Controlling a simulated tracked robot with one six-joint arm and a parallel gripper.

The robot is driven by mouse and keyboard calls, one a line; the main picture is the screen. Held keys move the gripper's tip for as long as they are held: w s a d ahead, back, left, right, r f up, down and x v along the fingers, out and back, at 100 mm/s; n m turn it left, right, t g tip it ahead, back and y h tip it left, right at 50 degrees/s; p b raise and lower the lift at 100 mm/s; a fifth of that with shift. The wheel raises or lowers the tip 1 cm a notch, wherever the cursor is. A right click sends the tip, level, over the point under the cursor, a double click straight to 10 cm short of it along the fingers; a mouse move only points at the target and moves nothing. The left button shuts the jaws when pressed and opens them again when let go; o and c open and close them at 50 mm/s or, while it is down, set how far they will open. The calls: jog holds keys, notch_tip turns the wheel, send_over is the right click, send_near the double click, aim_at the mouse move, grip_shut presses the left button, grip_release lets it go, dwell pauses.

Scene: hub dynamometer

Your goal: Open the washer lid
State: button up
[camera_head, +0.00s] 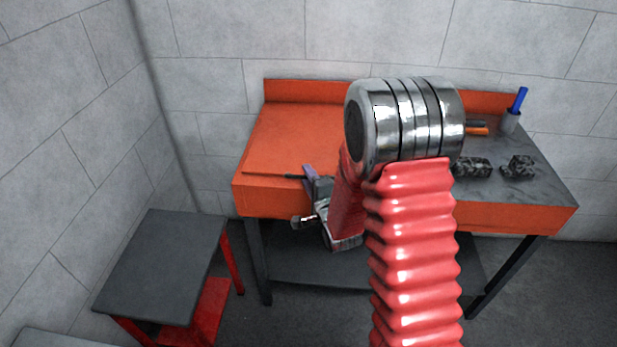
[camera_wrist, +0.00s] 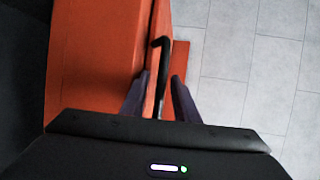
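The washer is an orange cabinet at the back; its lid (camera_head: 290,135) appears as a flat orange panel on the left, lying down as far as I can tell. A thin dark bar, apparently the lid handle (camera_head: 268,175), runs along its front edge. In the wrist view the dark handle (camera_wrist: 158,70) passes between my fingers, with a bent end. My gripper (camera_wrist: 160,76) is open, with one purple finger on each side of the bar; contact cannot be told. In the head view my gripper (camera_head: 312,178) is at the front edge, partly hidden by my arm.
On the grey worktop (camera_head: 540,185) to the right are dark blocks (camera_head: 518,167) and a cup with a blue tool (camera_head: 511,121). A grey-topped red stand (camera_head: 165,262) is at the left. Block walls enclose the back and left.

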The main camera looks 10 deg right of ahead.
jog(key=shift+d, duration=0.1)
grip_shut()
dwell(0.5)
